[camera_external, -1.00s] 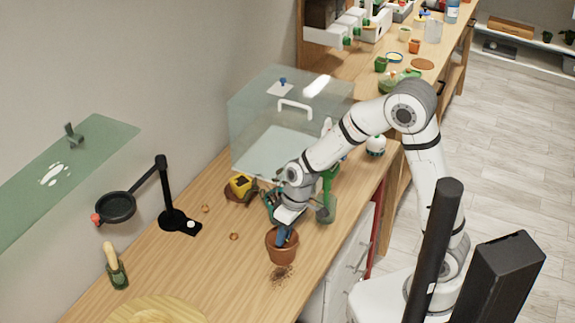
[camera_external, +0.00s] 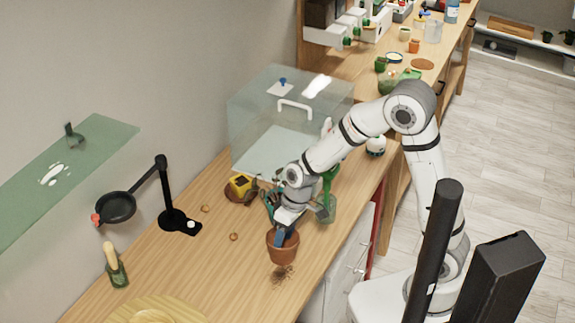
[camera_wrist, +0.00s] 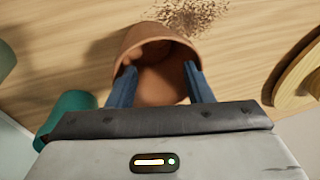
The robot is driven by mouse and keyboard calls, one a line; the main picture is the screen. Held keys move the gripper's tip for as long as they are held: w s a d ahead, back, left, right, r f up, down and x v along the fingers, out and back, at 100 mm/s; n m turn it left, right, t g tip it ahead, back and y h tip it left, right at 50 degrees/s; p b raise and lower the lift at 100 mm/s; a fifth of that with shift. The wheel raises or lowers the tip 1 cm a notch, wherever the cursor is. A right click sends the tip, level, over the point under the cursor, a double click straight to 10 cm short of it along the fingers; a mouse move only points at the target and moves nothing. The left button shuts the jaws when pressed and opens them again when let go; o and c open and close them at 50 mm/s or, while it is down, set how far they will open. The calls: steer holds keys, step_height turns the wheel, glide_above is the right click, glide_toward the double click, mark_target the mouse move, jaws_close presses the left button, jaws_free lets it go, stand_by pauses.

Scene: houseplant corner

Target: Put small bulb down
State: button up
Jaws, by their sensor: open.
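My gripper (camera_external: 281,238) points down into the mouth of a terracotta pot (camera_external: 283,250) near the table's front edge. In the wrist view my gripper (camera_wrist: 162,80) has its two blue fingers apart, reaching into the mouth of the pot (camera_wrist: 135,42). Two small brown bulb-like things lie on the table left of the pot, one nearer (camera_external: 234,237) and one farther (camera_external: 205,208).
Spilled soil (camera_external: 282,274) lies in front of the pot. A green bottle (camera_external: 328,205) stands close behind my gripper. A yellow thing (camera_external: 240,185), a black lamp-like stand (camera_external: 172,220) and a glass case (camera_external: 290,125) stand farther back.

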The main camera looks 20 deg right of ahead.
step_height(320, 180, up, 7)
steer(key=p, duration=0.4)
stand_by(0.4)
steer(key=w+d+r+m+t, duration=0.1)
steer(key=w+d+r+m, duration=0.15)
steer(key=d+r, duration=0.4)
steer(key=s+d+r+m+t+h, duration=0.1)
steer(key=s+d+r+m, duration=0.1)
steer(key=d, duration=0.6)
steer(key=s+d+r+m+t+h, duration=0.1)
steer(key=s+d+r+m, duration=0.1)
steer(key=d, duration=0.7)
steer(key=s+d+r+m+h, duration=0.1)
steer(key=s+d+r+m, duration=0.1)
steer(key=d, duration=0.7)
steer(key=shift+s+r+t, duration=0.4)
steer(key=shift+s+r, duration=0.1)
steer(key=shift+r, duration=0.35)
steer(key=shift+a, duration=0.1)
